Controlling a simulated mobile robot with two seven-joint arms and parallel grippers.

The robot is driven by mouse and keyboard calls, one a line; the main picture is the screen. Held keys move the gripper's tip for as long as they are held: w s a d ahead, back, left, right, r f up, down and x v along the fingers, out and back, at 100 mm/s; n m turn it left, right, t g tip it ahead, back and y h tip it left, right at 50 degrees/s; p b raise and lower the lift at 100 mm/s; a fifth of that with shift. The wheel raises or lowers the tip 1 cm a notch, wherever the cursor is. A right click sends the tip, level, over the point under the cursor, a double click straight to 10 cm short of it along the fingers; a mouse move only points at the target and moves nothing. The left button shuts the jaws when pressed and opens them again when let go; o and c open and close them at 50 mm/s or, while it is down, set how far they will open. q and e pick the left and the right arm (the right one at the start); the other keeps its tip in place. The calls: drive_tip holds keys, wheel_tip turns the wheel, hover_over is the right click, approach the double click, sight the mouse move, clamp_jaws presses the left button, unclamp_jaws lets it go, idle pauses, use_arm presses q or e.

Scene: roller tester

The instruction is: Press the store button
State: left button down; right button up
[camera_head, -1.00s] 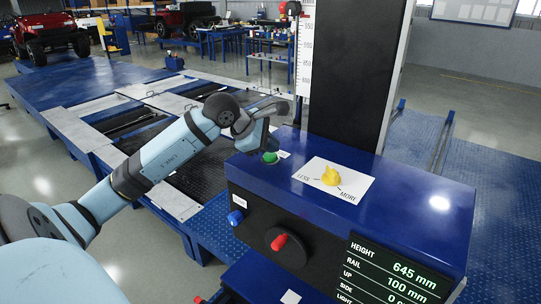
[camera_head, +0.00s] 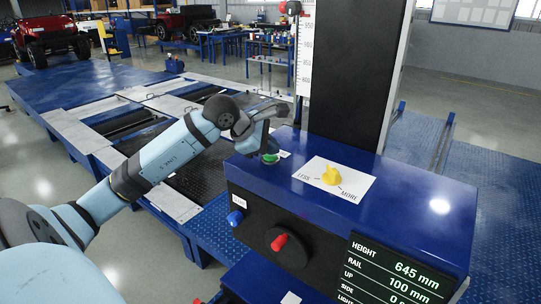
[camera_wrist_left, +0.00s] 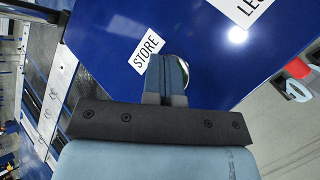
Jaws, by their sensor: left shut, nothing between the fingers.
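The store button is green (camera_head: 270,159) and sits on the blue top of the console, near its back left corner. A white STORE label (camera_wrist_left: 146,48) lies beside it. My left gripper (camera_head: 268,150) is shut and empty, with its fingertips pointing down at the button. In the left wrist view the closed fingers (camera_wrist_left: 167,75) hide most of the button, and only a curved shiny rim (camera_wrist_left: 184,62) shows past them. I cannot tell whether the fingertips touch the button or hover just above it. My right gripper is not in view.
A yellow knob (camera_head: 331,175) stands on a LESS/MORE plate on the console (camera_head: 420,199). A blue button (camera_head: 235,218), a red-handled knob (camera_head: 280,242) and a display (camera_head: 395,272) reading 645 mm are on its front. A dark column (camera_head: 345,75) rises behind.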

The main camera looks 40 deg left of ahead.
sight(270, 157)
use_arm(q)
drive_tip(key=shift+r, duration=0.85)
drive_tip(key=shift+r, duration=0.1)
drive_tip(key=shift+r+p, duration=1.25)
drive_tip(key=shift+r, duration=1.2)
drive_tip(key=shift+f, duration=0.1)
